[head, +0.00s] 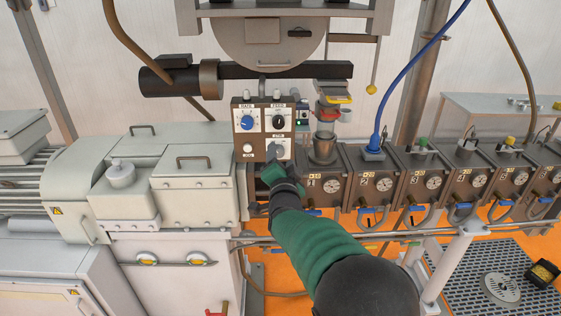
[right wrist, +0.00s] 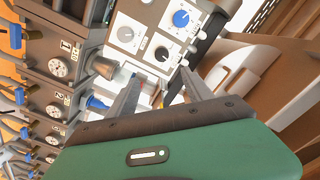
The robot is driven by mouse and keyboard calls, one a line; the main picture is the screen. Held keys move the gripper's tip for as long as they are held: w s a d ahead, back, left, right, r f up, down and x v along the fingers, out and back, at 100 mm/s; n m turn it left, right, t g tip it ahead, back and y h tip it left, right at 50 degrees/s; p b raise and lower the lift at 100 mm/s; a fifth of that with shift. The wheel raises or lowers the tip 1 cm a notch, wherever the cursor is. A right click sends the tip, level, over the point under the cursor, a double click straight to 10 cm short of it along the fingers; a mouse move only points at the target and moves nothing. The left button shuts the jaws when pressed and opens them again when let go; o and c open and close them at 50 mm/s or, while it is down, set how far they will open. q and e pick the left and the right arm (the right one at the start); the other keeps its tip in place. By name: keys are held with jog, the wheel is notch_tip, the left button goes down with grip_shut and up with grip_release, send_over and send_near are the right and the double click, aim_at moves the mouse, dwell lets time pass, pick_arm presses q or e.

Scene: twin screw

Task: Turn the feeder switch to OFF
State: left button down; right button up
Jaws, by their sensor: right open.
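A brown control panel (head: 263,132) stands at the centre in the head view. It carries a blue knob (head: 247,122) at upper left, a black knob (head: 279,122) at upper right and a white knob (head: 248,148) at lower left. Its labels are too small to read, so I cannot tell which is the feeder switch. My right gripper (head: 276,154) is just in front of the panel's lower right, hiding part of it. In the right wrist view the gripper (right wrist: 160,77) is open and empty, its fingers pointing at the panel, apart from the black knob (right wrist: 162,53). My left gripper is out of view.
A row of brown barrel blocks with gauges (head: 384,184) runs right from the panel. A metal funnel (head: 322,150) stands close to its right. A pale housing (head: 198,166) is to the left. A blue hose (head: 409,62) rises at the right.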

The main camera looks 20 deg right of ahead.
jog(key=b+v, duration=0.4)
jog(key=v, duration=1.2)
jog(key=shift+d+f+b, duration=0.25)
jog(key=shift+f+b, duration=0.05)
jog(key=shift+b, duration=0.05)
jog(key=shift+w, duration=0.1)
